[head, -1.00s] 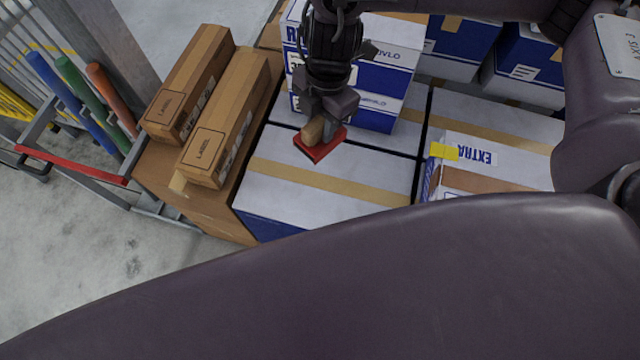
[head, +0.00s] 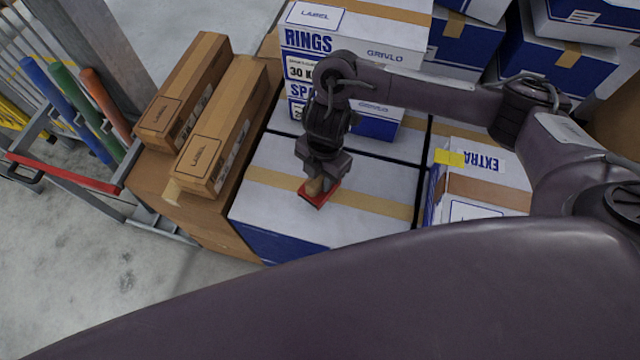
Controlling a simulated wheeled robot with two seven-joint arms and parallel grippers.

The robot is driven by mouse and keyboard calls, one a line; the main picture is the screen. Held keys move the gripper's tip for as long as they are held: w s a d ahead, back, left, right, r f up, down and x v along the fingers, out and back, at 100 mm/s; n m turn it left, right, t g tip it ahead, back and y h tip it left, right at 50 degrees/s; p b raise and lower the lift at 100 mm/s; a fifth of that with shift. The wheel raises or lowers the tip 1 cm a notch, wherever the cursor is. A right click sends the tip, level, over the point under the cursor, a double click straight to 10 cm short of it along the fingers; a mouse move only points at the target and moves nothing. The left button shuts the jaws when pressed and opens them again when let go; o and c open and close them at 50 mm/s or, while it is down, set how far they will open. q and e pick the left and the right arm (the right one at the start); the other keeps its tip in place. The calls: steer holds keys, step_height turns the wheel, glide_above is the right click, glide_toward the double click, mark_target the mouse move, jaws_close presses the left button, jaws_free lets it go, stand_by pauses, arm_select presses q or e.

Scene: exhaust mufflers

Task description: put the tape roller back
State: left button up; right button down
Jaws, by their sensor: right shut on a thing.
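The tape roller (head: 319,194) has a red body and a tan roll. It is at the top of a white and blue box (head: 375,192) with a tan tape strip. My right gripper (head: 318,178) is shut on the tape roller from above. The roller looks low over the box top or touching it; I cannot tell which. My left gripper is not in view.
Two long brown cartons (head: 222,128) lie to the left. A stacked white and blue box (head: 375,38) stands behind the gripper. A white box marked EXTRA (head: 485,188) with a yellow tag is on the right. A rack with coloured handles (head: 68,105) stands far left.

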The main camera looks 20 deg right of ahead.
steer(key=shift+f+b, duration=0.55)
steer(key=shift+f, duration=1.15)
steer(key=shift+f, duration=0.1)
steer(key=c, duration=1.1)
jaws_free()
steer(key=shift+s+f, duration=0.1)
steer(key=shift+r, duration=0.45)
steer(key=r+p, duration=0.1)
steer(key=r, duration=0.2)
steer(key=r+p, duration=0.1)
steer(key=r, duration=0.3)
steer(key=w+d+r+p, duration=0.1)
steer(key=r, duration=0.3)
steer(key=shift+d+r, duration=0.1)
steer(key=shift+r, duration=0.1)
